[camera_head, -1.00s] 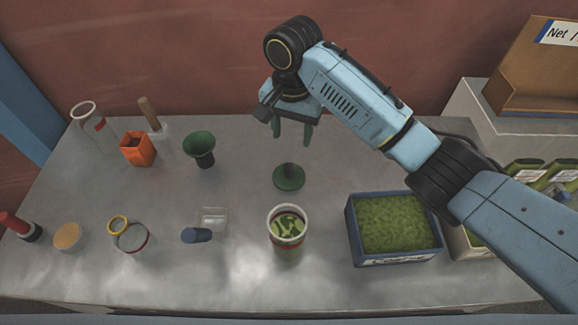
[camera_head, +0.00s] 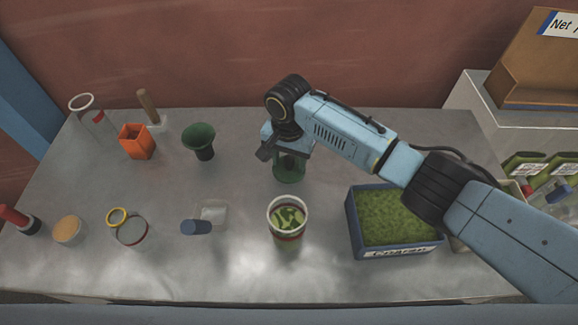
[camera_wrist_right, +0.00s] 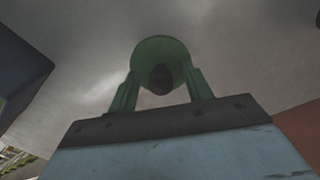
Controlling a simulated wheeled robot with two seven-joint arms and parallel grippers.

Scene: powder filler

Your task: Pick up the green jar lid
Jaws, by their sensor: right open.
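The green jar lid (camera_head: 289,174) lies on the metal table behind the jar, partly hidden by my right gripper in the head view. In the right wrist view the lid (camera_wrist_right: 160,50) is a green disc with a dark knob (camera_wrist_right: 160,79). My right gripper (camera_head: 289,158) points down over the lid. Its green fingers (camera_wrist_right: 159,88) are open, one on each side of the knob, with gaps visible. The open jar (camera_head: 287,217) with green contents stands just in front of the lid. My left gripper is not in view.
A blue box (camera_head: 400,252) of green powder stands right of the jar. A dark green funnel (camera_head: 200,141) and an orange container (camera_head: 137,141) stand to the left. A blue-capped clear vial (camera_head: 197,227) lies left of the jar. Bare table surrounds the lid.

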